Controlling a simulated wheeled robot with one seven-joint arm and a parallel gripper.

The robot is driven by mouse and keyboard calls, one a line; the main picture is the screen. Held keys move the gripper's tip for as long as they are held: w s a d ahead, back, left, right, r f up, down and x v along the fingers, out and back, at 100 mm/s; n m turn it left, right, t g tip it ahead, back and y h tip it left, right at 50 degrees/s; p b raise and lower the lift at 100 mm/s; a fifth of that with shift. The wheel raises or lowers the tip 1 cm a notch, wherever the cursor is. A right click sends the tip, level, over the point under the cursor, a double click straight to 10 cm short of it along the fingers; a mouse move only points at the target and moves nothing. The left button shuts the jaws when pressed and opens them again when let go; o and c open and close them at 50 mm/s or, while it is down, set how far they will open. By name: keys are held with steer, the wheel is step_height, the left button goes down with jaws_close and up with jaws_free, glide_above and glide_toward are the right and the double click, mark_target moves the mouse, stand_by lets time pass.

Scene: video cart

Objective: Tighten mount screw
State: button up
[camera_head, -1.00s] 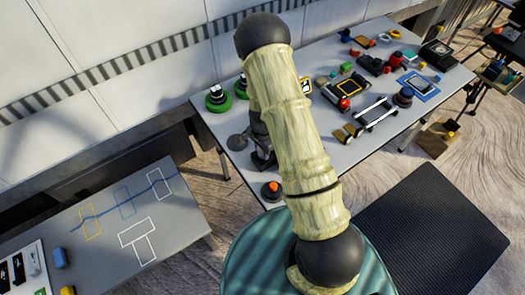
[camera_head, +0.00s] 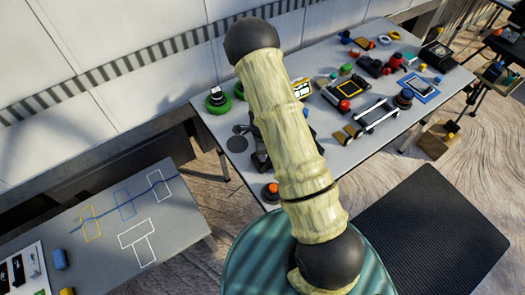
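My pale, bamboo-like arm (camera_head: 280,125) runs from the green base up over the left part of the grey work table (camera_head: 330,185), with its dark round elbow near the top. My gripper is not visible; the arm seems to hide it. A dark grey piece (camera_head: 260,155) shows at the arm's left edge, partly covered, and I cannot tell what it is. A flat dark disc (camera_head: 240,129) lies left of it. No mount screw can be made out at this size.
A green ring-based item (camera_head: 218,101) stands at the table's left end, an orange-topped black knob (camera_head: 271,192) at its front edge. A rail frame (camera_head: 376,115) and several small parts lie right. A lower table (camera_head: 180,230) with drawn outlines is at left; a black mat (camera_head: 430,235) is at right.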

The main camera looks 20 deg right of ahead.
steer(key=shift+w, duration=0.1)
steer(key=o, duration=1)
step_height(320, 180, up, 18)
steer(key=shift+f+b, duration=0.25)
steer(key=shift+b, duration=0.4)
steer(key=s+r+n+t, duration=0.1)
steer(key=s+r+n, duration=0.2)
steer(key=s+n, duration=0.2)
steer(key=s+r+n, duration=0.3)
steer(key=s+n, duration=0.1)
steer(key=n, duration=0.4)
steer(key=s+r+n+t, duration=0.1)
steer(key=s+r+n, duration=0.1)
steer(key=s+n, duration=0.3)
steer(key=shift+s+a+r+n+t, duration=0.1)
steer(key=shift+s+r+n+t, duration=0.1)
steer(key=shift+n, duration=0.35)
steer(key=shift+s+a+r+n+t, duration=0.1)
steer(key=shift+r+n, duration=0.1)
steer(key=shift+n, duration=0.35)
